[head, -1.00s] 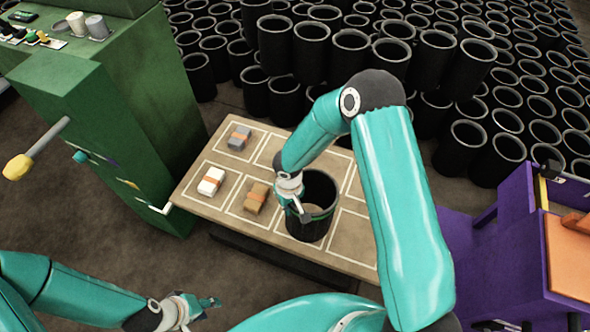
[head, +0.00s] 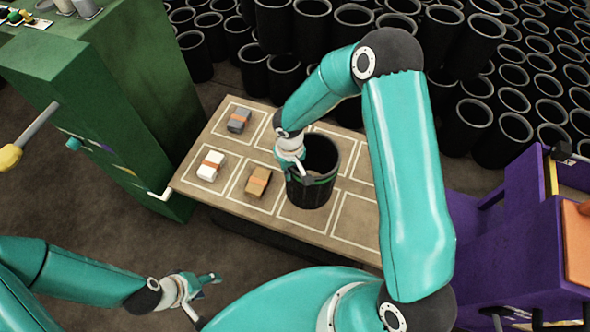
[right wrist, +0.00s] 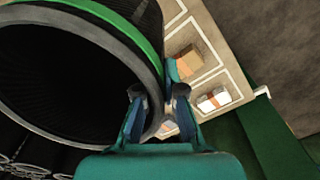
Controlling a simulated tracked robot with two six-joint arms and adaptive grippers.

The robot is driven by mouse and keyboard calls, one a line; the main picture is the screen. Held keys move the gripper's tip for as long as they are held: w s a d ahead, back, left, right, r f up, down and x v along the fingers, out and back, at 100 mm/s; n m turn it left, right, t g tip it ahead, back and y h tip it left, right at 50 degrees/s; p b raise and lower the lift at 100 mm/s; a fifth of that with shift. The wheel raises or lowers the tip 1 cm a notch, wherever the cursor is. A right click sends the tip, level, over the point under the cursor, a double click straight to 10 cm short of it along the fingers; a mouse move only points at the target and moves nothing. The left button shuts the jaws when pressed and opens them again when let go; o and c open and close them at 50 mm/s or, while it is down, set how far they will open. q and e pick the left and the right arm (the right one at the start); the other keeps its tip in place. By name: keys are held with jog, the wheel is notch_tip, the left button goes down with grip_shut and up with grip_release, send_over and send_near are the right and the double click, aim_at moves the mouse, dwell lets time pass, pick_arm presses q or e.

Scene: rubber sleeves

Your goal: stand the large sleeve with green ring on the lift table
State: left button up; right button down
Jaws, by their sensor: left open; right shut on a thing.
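The large black sleeve with a green ring (head: 318,188) is upright over the lift table (head: 357,222), a tan board marked with white outlined cells. In the right wrist view its open mouth and green ring (right wrist: 118,22) fill the upper left. My right gripper (head: 298,165) is shut on the sleeve's near-left wall at the rim; its fingers (right wrist: 158,105) straddle the wall in the right wrist view. I cannot tell whether the sleeve's base touches the board. My left gripper (head: 205,296) is open and empty, in front of the table.
White (head: 211,165), tan (head: 258,181) and grey (head: 238,121) banded blocks occupy cells on the table's left. A green machine (head: 120,90) stands left, a purple one (head: 510,245) right. Many black sleeves (head: 515,75) are stacked behind. The front right cells look bare.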

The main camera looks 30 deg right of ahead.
jog(key=s+r+n+b, duration=0.3)
jog(key=s+r+b, duration=0.1)
jog(key=r+b, duration=0.8)
notch_tip(320, 180, down, 19)
jog(key=b, duration=0.3)
jog(key=shift+a+m, duration=0.3)
jog(key=shift+a, duration=0.1)
jog(key=shift+w, duration=0.1)
jog(key=c, duration=1.3)
grip_release()
jog(key=shift+f+b, duration=0.1)
jog(key=shift+b, duration=0.2)
